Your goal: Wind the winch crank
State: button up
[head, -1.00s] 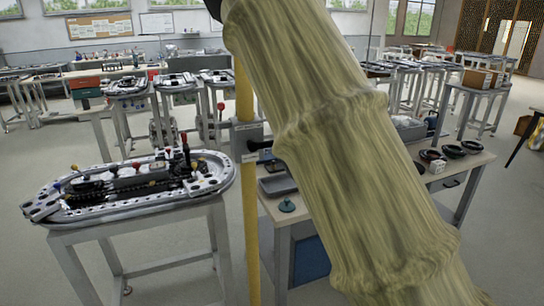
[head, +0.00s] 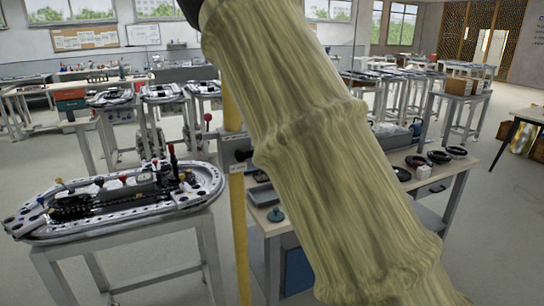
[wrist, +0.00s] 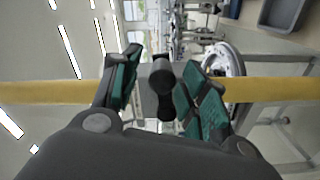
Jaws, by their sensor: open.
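The winch is a grey box (head: 231,144) on a yellow post (head: 237,210), left of my sleeved arm in the head view. A short black crank handle (head: 244,155) sticks out from it. In the wrist view, the black crank handle (wrist: 163,78) points towards the camera, with the grey winch box (wrist: 150,72) behind it. My gripper (wrist: 161,63) is open, its teal-padded fingers on either side of the handle. I cannot tell whether either finger touches it. My gripper cannot be made out in the head view.
A bench (head: 460,172) with black rings and a tray stands behind my arm. A metal stand with an oval track (head: 115,205) is left of the post. More track tables fill the back. Open floor (head: 505,245) lies at the right.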

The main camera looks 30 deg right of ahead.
jog(key=s+a, duration=0.1)
jog(key=s, duration=1.1)
jog(key=shift+a, duration=0.25)
jog(key=shift+f, duration=0.1)
